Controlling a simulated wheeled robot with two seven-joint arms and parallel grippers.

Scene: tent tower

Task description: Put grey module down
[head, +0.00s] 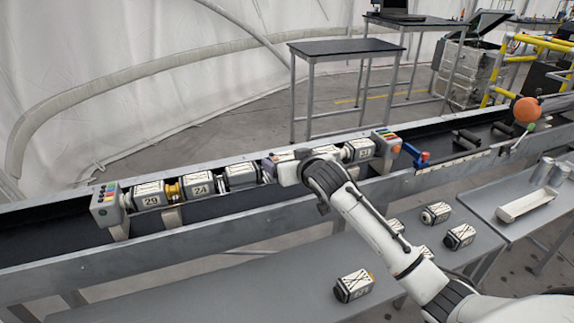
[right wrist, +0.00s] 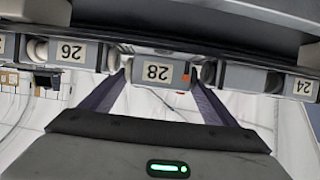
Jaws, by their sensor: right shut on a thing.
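The grey module labelled 28 (right wrist: 157,72) sits between the two fingers of my right gripper (right wrist: 157,85) in the right wrist view, its label upside down. It is in line with its neighbours in the row; I cannot tell whether it bears on the rail beneath. In the head view my right gripper (head: 284,168) is over the middle of the row, and the wrist largely hides the module. Module 24 (head: 201,184) and module 29 (head: 150,195) stand to its left. Module 26 (right wrist: 71,52) shows in the right wrist view. My left gripper is not in view.
The row stands over a long dark trough between two grey end blocks, left (head: 107,205) and right (head: 386,142). Several loose modules, one in front (head: 354,285), lie on the grey bench (head: 230,290). A white tray (head: 524,204) is at right.

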